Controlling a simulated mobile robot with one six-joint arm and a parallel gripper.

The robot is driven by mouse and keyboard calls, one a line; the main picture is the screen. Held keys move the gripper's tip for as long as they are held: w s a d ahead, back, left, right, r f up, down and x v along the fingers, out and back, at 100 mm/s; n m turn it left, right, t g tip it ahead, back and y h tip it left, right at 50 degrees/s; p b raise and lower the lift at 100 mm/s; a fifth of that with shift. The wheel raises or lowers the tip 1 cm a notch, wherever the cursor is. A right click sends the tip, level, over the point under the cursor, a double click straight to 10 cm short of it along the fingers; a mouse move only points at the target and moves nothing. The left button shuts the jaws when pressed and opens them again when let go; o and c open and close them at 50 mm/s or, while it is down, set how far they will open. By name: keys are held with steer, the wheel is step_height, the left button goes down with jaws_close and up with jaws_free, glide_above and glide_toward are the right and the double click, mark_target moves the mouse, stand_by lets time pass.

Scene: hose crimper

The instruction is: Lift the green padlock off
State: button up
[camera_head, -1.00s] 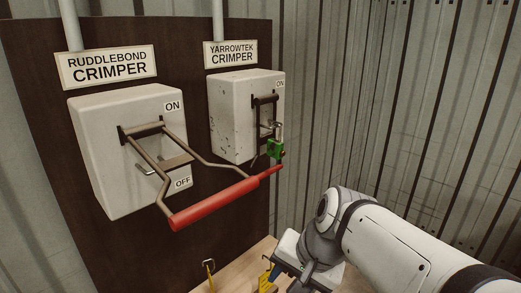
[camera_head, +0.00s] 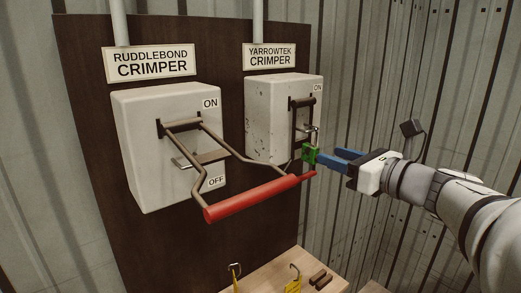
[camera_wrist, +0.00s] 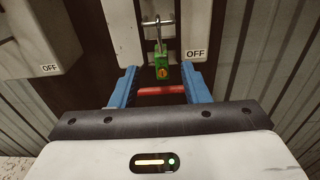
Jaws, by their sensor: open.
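The green padlock (camera_head: 310,154) hangs by its metal shackle at the lever bracket of the Yarrowtek crimper (camera_head: 264,118), on the box's front. In the wrist view the padlock (camera_wrist: 161,66) hangs upright with its shackle above it. My gripper (camera_head: 325,155) is open, its blue fingers pointing at the padlock from the right in the head view. In the wrist view the padlock shows between the two fingertips (camera_wrist: 161,74), with a gap on each side. Whether the fingers reach around it in depth is hard to tell.
The Ruddlebond crimper (camera_head: 150,165) stands left. A wooden shelf (camera_head: 262,282) below holds yellow-bodied items and dark blocks. Room at right is free.

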mark_target(318, 150)
steer(key=shift+p+x, duration=0.65)
steer(key=shift+x, duration=2.15)
steer(key=shift+d, duration=0.1)
steer(key=shift+c, duration=0.3)
jaws_close()
